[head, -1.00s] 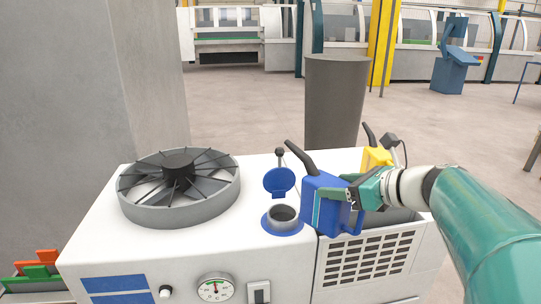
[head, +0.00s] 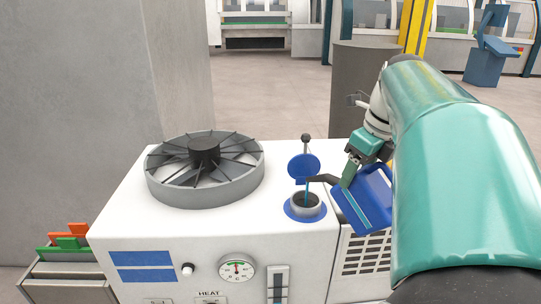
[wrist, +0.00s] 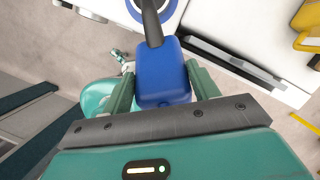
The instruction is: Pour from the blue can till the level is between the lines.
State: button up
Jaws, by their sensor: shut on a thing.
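The blue can (head: 366,203) is tilted to the left, its dark spout over the open filler neck (head: 306,203) with the blue collar. A thin blue-green stream (head: 307,187) shows at the spout tip above the neck. My gripper (head: 352,172) is shut on the can; the wrist view also shows the can (wrist: 163,80) between both fingers. The blue filler cap (head: 303,167) stands open behind the neck. A narrow upright level gauge (head: 278,285) is on the machine's front, cut off at the bottom; I cannot make out its lines or level.
A round fan (head: 205,165) sits on the white machine top left of the neck. A dial (head: 237,270) is on the front. A grey bin (head: 360,90) stands behind. A yellow object (wrist: 308,38) shows at the wrist view's right.

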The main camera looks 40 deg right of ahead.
aim_at(373, 178)
jog(key=shift+w+a+r+g, duration=0.1)
jog(key=shift+w+r+g, duration=0.05)
jog(key=shift+w+g, duration=0.8)
jog(key=shift+s, duration=0.1)
jog(key=shift+s, duration=0.1)
dwell(3.3)
jog(key=shift+s+t, duration=1.15)
jog(key=t, duration=0.1)
jog(key=s+t, duration=0.1)
jog(key=t, duration=0.1)
jog(key=s+f+t, duration=0.1)
jog(key=t, duration=0.1)
jog(key=shift+s+d+y, duration=0.1)
jog(key=shift+d+y, duration=0.1)
jog(key=shift+y, duration=0.1)
jog(key=t, duration=0.4)
jog(key=shift+w+t, duration=0.4)
